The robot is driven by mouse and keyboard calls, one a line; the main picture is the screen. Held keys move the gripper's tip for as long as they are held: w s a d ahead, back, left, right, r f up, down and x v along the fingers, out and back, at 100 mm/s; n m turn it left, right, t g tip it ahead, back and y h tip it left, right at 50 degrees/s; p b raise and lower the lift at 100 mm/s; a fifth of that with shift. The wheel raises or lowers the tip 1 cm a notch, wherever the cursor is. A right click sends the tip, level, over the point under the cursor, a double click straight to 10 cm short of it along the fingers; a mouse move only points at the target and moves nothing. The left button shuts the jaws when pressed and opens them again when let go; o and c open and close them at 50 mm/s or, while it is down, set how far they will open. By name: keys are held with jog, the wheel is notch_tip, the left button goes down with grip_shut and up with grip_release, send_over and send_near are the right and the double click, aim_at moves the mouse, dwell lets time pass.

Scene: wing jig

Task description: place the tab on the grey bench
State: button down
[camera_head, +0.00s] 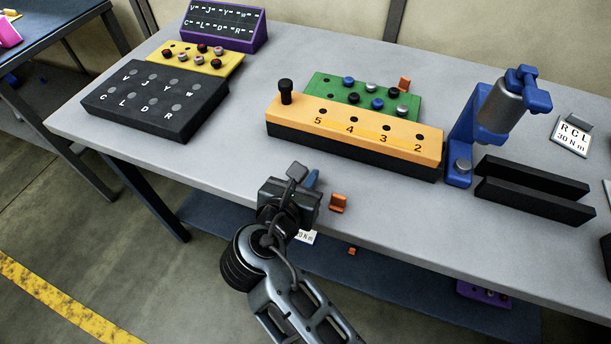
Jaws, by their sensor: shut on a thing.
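A yellow-topped numbered block (357,128) lies beyond my gripper, with a green block (330,87) behind. A blue press (464,140) and black rails (530,190) stand at right. A black lettered block (160,115) is at left. Bare bench lies between.

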jog(key=c, duration=1.1)
grip_release()
jog(key=shift+f, duration=0.1)
jog(key=shift+c, duration=0.2)
jog(key=v, duration=1.2)
jog(key=d+f+m, duration=0.1)
jog(key=d+f, duration=0.1)
jog(key=s+d+f+m+y, duration=0.1)
jog(key=d+f, duration=0.1)
jog(key=d, duration=0.1)
jog(key=s+d+f+m+g+y, duration=0.1)
jog(key=d+f, duration=0.2)
jog(key=s+d+f+m+y, duration=0.2)
jog(key=s+d+m+y, duration=0.2)
jog(key=s+d+m, duration=0.8)
jog(key=s+d+r+m+t+h, duration=0.1)
jog(key=s+d+r+m+t, duration=0.2)
jog(key=s+r+m, duration=0.9)
notch_tip(320, 180, up, 2)
jog(key=d+m, duration=0.3)
jog(key=m, duration=0.2)
jog(key=shift+s, duration=0.25)
